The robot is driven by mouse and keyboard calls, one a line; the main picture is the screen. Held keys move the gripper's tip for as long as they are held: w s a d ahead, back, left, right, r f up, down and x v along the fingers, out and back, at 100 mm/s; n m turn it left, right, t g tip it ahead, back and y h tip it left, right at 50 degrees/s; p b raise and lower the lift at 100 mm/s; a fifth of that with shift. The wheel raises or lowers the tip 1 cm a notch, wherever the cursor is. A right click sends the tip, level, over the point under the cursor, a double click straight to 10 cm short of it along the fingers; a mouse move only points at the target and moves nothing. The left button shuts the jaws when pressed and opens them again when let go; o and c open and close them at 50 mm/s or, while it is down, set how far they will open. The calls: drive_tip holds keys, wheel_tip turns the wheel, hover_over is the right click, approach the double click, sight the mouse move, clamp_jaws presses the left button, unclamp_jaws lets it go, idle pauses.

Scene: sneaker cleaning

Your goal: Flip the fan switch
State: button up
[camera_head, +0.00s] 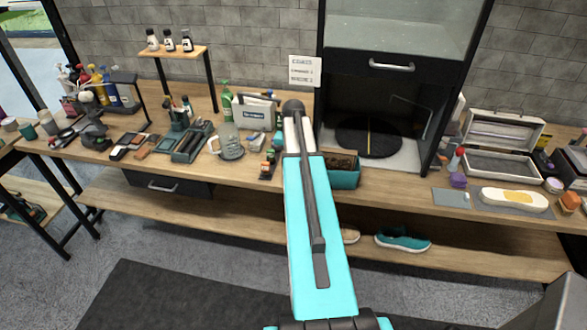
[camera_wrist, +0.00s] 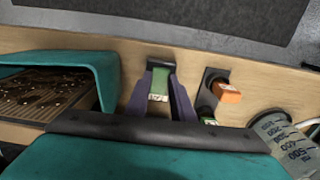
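In the wrist view, a switch with a green, labelled part (camera_wrist: 159,84) on a dark base sits on the wooden bench. My gripper (camera_wrist: 162,90) has its two dark purple fingers apart, one on either side of this green part; whether they touch it is unclear. Beside it stands a second switch with an orange part (camera_wrist: 227,92) and a green part below. The label is too small to read, so I cannot tell which one is the fan switch. In the head view, the orange and green switch (camera_head: 267,168) shows left of my arm; my arm hides my gripper.
A teal box (camera_head: 343,178) stands close right of my arm; it is at the left in the wrist view (camera_wrist: 107,62). A clear measuring jug (camera_head: 231,142) stands left of the switches. A dark cabinet with a round turntable (camera_head: 368,138) is behind. Shoes lie on the lower shelf.

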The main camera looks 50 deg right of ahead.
drive_tip(key=shift+w+d+r+p, duration=0.1)
drive_tip(key=shift+d+p, duration=0.1)
drive_tip(key=shift+p, duration=0.15)
clamp_jaws()
drive_tip(key=shift+w+d+g+y, duration=0.1)
drive_tip(key=shift+g+y, duration=0.3)
drive_tip(key=shift+y, duration=0.2)
drive_tip(key=shift+p, duration=0.35)
drive_tip(key=shift+d+g+y+p, duration=0.1)
drive_tip(key=shift+g+y+p, duration=0.25)
drive_tip(key=shift+y, duration=0.25)
drive_tip(key=o, duration=1)
unclamp_jaws()
